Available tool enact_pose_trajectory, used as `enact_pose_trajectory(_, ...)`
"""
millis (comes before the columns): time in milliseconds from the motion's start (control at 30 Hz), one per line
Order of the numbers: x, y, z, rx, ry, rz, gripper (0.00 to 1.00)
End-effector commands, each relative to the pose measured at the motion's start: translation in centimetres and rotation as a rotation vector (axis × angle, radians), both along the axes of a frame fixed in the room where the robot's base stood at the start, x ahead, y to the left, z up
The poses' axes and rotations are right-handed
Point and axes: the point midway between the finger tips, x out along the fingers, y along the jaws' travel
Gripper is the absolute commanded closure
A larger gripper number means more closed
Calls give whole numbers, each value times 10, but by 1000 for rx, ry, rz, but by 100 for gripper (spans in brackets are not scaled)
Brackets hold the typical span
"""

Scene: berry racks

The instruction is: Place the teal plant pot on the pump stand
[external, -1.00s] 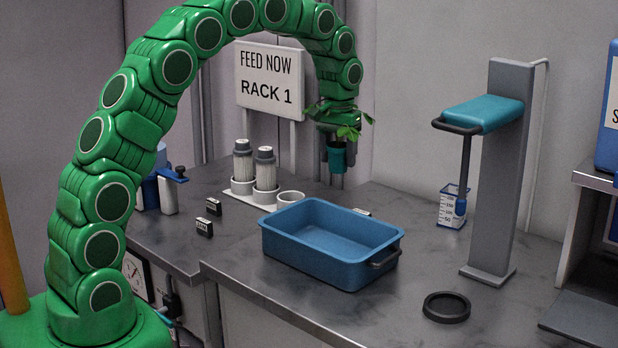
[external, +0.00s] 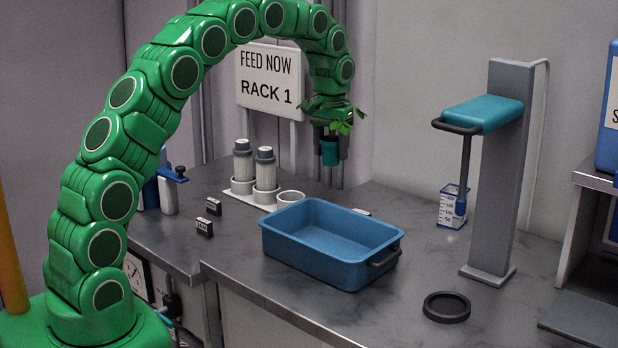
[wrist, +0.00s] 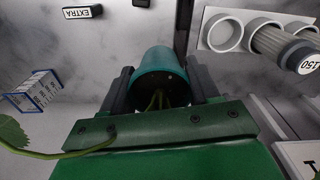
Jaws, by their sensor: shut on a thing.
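The teal plant pot (external: 330,153), with a leafy green plant in it, hangs in my gripper (external: 333,163) above the back of the counter, behind the blue tray. In the wrist view the pot (wrist: 160,68) sits between the two dark fingers (wrist: 160,88), which are shut on it; its drooping stems show.
A blue tray (external: 285,247) stands empty mid-counter. A black ring-like dish (external: 447,307) lies near the column foot. A measuring beaker (external: 452,212) stands behind.

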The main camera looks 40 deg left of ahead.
Motion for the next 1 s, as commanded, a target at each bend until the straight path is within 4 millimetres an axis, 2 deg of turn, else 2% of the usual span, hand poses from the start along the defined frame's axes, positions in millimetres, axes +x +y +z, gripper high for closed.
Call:
enact_pose_trajectory(100, 17, 17, -7, -1, -1, 2, 72)
enact_pose_trajectory(500, 62, 73, -32, -2, -1, 3, 72)
enact_pose_trajectory(1000, 97, 149, -70, 1, 1, 9, 72)
